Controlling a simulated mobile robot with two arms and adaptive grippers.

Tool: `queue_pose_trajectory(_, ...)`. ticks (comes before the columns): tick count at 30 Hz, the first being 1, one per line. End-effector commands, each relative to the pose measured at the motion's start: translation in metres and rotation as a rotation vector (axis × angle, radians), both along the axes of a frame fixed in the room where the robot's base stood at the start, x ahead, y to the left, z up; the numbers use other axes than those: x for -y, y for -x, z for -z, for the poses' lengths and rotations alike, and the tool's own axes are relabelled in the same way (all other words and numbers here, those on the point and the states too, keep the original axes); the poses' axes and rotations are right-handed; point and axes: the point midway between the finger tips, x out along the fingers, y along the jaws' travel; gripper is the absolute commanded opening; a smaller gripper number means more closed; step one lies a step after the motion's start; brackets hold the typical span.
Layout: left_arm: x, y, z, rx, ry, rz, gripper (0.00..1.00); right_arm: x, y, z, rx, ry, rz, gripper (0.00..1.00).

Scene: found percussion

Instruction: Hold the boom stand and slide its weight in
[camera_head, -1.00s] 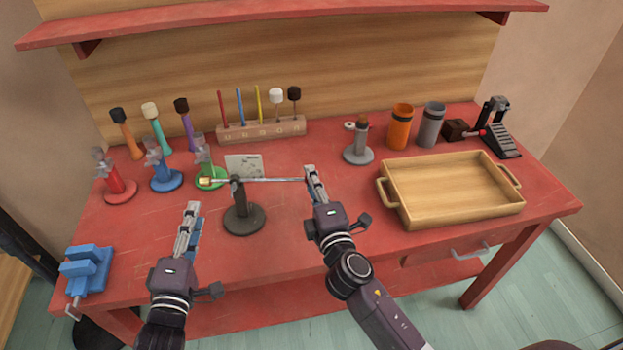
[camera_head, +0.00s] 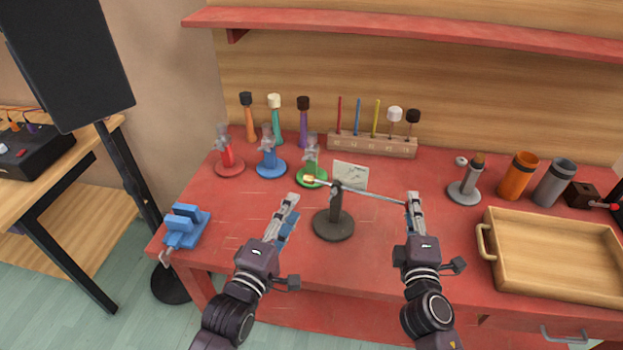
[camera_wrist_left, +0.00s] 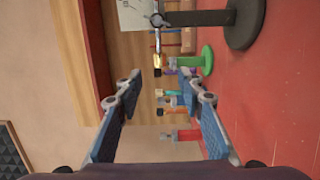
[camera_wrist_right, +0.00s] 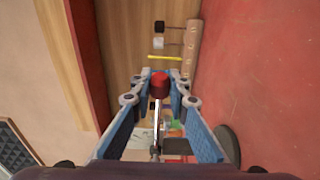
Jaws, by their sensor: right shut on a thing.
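The boom stand (camera_head: 333,225) stands upright on the red bench, with a round dark base and a thin metal boom across its post. The boom has a gold tip (camera_head: 309,179) at its left end, also seen in the left wrist view (camera_wrist_left: 157,62). My right gripper (camera_head: 413,198) is at the boom's right end, shut on the red weight (camera_wrist_right: 160,85), which the fingers hide in the head view. My left gripper (camera_head: 292,200) is open and empty, in front and left of the post, apart from the stand. The stand's post and base also show in the left wrist view (camera_wrist_left: 240,20).
A green-based clamp (camera_head: 312,178) stands close behind the gold tip, with blue (camera_head: 270,168) and red (camera_head: 229,166) ones to its left. A wooden tray (camera_head: 560,278) lies at the right. A blue vise (camera_head: 186,228) sits at the left edge. The bench front is clear.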

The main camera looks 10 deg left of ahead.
Motion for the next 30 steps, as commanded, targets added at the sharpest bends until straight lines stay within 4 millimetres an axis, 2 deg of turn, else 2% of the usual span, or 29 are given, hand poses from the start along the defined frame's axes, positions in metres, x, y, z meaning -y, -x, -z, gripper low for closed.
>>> queue_pose_trajectory(5, 0.003, -0.015, -0.001, 0.001, 0.004, 0.0, 0.35, 0.0, 0.0, 0.001, -0.001, 0.0, 0.0, 0.0)
queue_pose_trajectory(15, 0.018, -0.078, -0.001, 0.001, 0.003, 0.0, 0.35, 0.0, 0.0, 0.001, -0.001, 0.0, 0.0, 0.0)
queue_pose_trajectory(19, 0.022, -0.098, -0.001, 0.001, 0.003, 0.0, 0.35, 0.0, 0.0, 0.001, -0.001, 0.0, 0.0, 0.0)
queue_pose_trajectory(24, 0.026, -0.113, 0.0, 0.0, 0.003, 0.0, 0.35, 0.0, 0.0, 0.001, -0.001, 0.0, 0.0, 0.0)
queue_pose_trajectory(30, 0.027, -0.117, 0.0, 0.0, 0.004, 0.0, 0.35, 0.0, 0.0, 0.001, -0.001, 0.0, 0.0, 0.0)
